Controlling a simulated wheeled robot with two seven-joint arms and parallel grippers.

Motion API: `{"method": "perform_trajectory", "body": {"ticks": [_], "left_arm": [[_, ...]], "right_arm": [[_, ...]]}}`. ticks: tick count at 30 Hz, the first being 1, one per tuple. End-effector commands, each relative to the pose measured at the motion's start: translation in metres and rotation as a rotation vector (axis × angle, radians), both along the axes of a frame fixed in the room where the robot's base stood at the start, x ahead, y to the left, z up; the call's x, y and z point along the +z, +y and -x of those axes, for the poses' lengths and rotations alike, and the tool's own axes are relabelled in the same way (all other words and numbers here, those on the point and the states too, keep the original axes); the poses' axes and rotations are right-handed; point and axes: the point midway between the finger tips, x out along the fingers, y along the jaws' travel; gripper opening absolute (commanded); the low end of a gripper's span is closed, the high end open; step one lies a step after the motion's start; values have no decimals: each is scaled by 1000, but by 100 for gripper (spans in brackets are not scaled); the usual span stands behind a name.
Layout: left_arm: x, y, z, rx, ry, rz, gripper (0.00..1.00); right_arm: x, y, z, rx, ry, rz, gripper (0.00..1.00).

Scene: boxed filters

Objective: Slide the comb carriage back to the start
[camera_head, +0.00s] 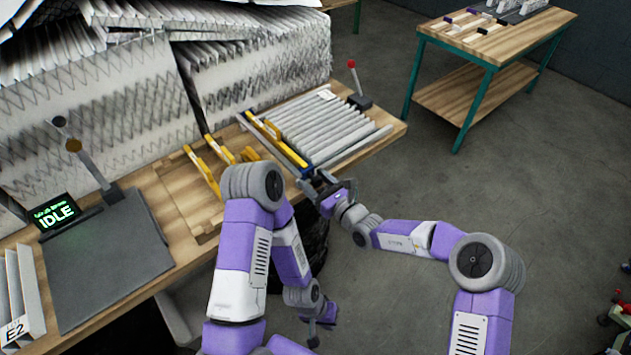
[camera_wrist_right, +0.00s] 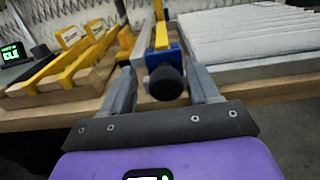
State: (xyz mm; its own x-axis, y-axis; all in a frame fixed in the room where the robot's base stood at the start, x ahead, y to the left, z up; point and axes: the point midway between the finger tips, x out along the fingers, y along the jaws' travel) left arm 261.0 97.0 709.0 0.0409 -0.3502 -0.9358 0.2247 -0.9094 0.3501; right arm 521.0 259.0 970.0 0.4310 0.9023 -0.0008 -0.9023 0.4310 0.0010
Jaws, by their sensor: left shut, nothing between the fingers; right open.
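The comb carriage (camera_head: 284,146) is a yellow bar with a blue end block. It lies along the left side of a bed of pale pleated filter (camera_head: 318,125). In the right wrist view its blue block (camera_wrist_right: 164,60) carries a round black knob (camera_wrist_right: 167,83) facing me. My right gripper (camera_head: 318,183) is open at the bench's front edge. Its fingers (camera_wrist_right: 160,90) stand left and right of the knob, with gaps visible on both sides. My left gripper (camera_head: 318,328) is shut and empty, low in front of the bench.
Yellow handled pieces (camera_head: 205,170) stand on the wooden bench left of the carriage. A lever with a red knob (camera_head: 352,66) is behind the filter bed. A screen (camera_head: 55,213) reads IDLE beside a dark plate (camera_head: 105,260). A second table (camera_head: 490,45) stands apart at back right.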

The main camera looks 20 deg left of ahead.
Motion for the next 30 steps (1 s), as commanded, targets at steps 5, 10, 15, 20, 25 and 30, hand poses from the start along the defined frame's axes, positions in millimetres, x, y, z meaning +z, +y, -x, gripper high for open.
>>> {"method": "perform_trajectory", "body": {"ticks": [5, 10, 15, 20, 25, 30], "left_arm": [[1, 0, 0, 0, 0, 0, 0], [5, 0, 0, 0, 0, 0, 0], [7, 0, 0, 0, 0, 0, 0], [9, 0, 0, 0, 0, 0, 0], [9, 0, 0, 0, 0, 0, 0], [8, 0, 0, 0, 0, 0, 0]], "right_arm": [[1, -7, 2, -2, -1, 0, 60], [1, -29, 12, -2, 0, 1, 60], [1, -52, 24, -1, 0, 1, 60], [0, -65, 31, 0, 0, 1, 60], [0, -68, 33, 0, 0, 0, 60], [0, -68, 33, 0, 0, 0, 60]]}}
